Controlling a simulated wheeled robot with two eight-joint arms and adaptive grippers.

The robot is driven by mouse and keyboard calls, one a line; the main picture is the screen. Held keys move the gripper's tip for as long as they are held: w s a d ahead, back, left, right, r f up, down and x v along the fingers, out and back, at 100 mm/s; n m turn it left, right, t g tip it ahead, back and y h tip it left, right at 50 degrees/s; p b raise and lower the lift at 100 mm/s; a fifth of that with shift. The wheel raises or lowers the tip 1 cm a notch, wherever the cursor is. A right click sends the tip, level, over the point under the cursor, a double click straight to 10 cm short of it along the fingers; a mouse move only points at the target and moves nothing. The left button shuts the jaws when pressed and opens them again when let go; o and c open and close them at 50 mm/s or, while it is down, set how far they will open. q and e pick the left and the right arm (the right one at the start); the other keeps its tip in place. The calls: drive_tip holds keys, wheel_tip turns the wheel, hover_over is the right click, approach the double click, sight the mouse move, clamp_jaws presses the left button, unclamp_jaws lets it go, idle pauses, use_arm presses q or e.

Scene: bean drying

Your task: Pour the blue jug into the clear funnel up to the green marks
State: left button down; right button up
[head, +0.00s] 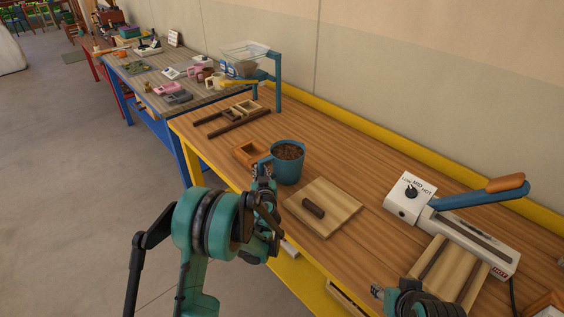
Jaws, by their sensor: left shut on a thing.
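The blue jug (288,173), filled near the brim with brown beans, is upright over the wooden bench, to the right of a small orange-brown wooden box. My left gripper (263,172) is shut on the jug's handle side; its fingers are partly hidden by my own wrist. The clear funnel (243,52) is a see-through hopper on a blue stand (277,85) at the bench's far end. Green marks on it cannot be made out. My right gripper (378,291) only just shows at the bottom edge, near the bench front, and its jaws are unclear.
A square wooden board (337,204) with a dark block (313,208) lies right of the jug. A white sealer with a blue lever (460,196) stands at the right. Wooden frames (233,117) lie between jug and funnel. A cluttered second table (130,75) is beyond.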

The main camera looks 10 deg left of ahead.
sight(260, 160)
use_arm(q)
drive_tip(key=shift+r, duration=0.2)
drive_tip(key=shift+r+p, duration=1.5)
drive_tip(key=shift+r, duration=0.8)
